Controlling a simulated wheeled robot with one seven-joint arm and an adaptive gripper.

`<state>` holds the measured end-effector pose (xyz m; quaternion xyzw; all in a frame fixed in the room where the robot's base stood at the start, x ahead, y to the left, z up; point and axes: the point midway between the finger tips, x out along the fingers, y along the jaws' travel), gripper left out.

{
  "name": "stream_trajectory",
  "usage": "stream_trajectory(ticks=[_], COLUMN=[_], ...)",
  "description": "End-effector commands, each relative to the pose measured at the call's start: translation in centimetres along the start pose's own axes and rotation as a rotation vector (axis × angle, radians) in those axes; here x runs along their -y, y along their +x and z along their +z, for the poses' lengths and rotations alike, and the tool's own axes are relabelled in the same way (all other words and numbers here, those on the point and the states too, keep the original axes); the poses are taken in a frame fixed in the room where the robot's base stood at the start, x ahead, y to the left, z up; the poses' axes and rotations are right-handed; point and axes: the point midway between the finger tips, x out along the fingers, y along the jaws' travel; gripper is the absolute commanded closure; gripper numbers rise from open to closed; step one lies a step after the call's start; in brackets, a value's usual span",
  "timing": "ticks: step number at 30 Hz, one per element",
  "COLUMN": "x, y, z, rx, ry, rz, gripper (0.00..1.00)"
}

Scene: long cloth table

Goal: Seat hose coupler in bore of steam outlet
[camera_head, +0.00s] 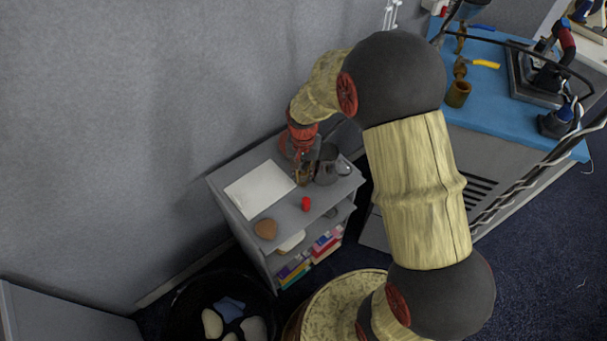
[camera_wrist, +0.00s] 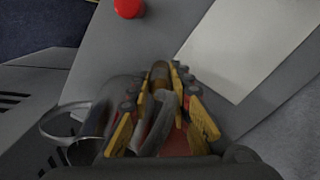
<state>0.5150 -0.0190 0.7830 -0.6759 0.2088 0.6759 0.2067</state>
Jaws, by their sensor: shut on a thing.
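My gripper (camera_head: 304,163) is low over the top of a small grey shelf unit (camera_head: 285,215). In the wrist view my gripper's yellow-padded fingers (camera_wrist: 160,95) are shut around a brown, brass-like cylinder (camera_wrist: 160,73), which I take to be the hose coupler. The coupler (camera_head: 302,177) shows only partly in the head view, at the shelf top. A brass fitting with an upright cup-like end, likely the steam outlet (camera_head: 458,93), is on the blue table (camera_head: 500,115) at the upper right, well away from my gripper. Its bore is too small to see into.
A grey jug (camera_head: 328,166) stands close beside my gripper; it also shows in the wrist view (camera_wrist: 92,120). A white sheet (camera_head: 258,188), a red object (camera_head: 305,203) and a brown lump (camera_head: 265,229) lie on the shelf top. A dark iron (camera_head: 556,122) sits on the blue table.

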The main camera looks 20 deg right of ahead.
Motion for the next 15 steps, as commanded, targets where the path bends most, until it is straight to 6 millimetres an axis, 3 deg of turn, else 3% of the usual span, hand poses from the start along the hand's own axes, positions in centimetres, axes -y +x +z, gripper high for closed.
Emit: stream_trajectory(ticks=[4, 5, 15], x=[-0.01, -0.01, -0.02], y=[0.35, 0.34, 0.31], z=[0.02, 0.02, 0.03], rx=[0.001, 0.001, 0.001], ry=[0.000, 0.000, 0.000], rz=[0.000, 0.000, 0.000], gripper=[1.00, 0.79, 0.62])
